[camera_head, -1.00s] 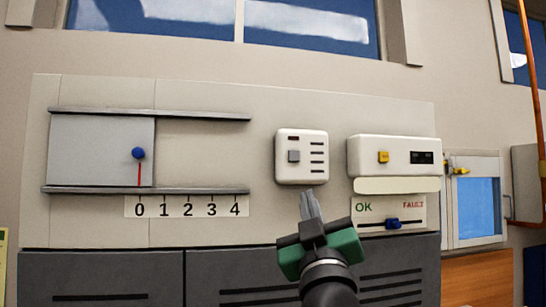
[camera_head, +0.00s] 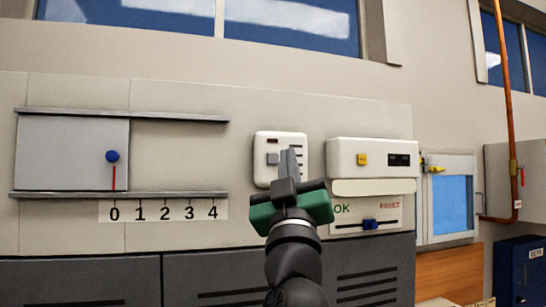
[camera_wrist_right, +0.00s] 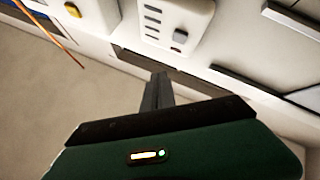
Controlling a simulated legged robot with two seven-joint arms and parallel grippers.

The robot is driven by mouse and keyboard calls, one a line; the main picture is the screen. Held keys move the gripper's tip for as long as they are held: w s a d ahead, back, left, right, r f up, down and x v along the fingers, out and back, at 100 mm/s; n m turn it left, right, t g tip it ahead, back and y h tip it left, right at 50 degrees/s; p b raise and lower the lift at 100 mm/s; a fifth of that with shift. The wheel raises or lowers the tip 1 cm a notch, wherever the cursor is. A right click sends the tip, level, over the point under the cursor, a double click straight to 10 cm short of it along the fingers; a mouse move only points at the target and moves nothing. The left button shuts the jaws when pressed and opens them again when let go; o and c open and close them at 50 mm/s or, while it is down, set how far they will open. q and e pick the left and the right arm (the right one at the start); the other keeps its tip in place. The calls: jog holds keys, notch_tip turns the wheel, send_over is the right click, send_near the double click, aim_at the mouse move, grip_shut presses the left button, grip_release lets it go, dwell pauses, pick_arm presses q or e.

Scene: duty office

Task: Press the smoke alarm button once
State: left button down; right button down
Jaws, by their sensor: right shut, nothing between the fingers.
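A white box that looks like the smoke alarm (camera_head: 261,144) is on the wall panel. It has a grey square button (camera_head: 272,159), a small dark red window above it and dark slots at right. My right gripper (camera_head: 288,160) is shut and empty, pointing up in front of the box. Its fingers cover part of the slots, just right of the button. In the right wrist view the box (camera_wrist_right: 187,12) and button (camera_wrist_right: 180,36) show beyond the fingertips (camera_wrist_right: 158,80), with a visible gap. The left gripper is not in view.
A second white box (camera_head: 343,155) with a yellow button (camera_head: 362,159) is to the right, above an OK/FAULT slider (camera_head: 369,224). A sliding plate (camera_head: 65,150) with a blue knob stands left, over a numbered scale (camera_head: 165,210). Grey cabinets (camera_head: 210,280) run below.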

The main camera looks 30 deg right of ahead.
aim_at(273, 159)
jog(key=w, duration=0.2)
jog(key=w+d+p, duration=0.1)
jog(key=w, duration=0.2)
jog(key=shift+w+d+p, duration=0.25)
jog(key=shift+w+p, duration=0.05)
jog(key=shift+s, duration=0.1)
dwell(1.6)
jog(key=shift+w, duration=0.4)
jog(key=shift+w+d+p, duration=0.1)
jog(key=shift+w+p, duration=0.3)
dwell(0.7)
jog(key=shift+s, duration=0.1)
jog(key=shift+s+b, duration=0.45)
jog(key=shift+s, duration=0.25)
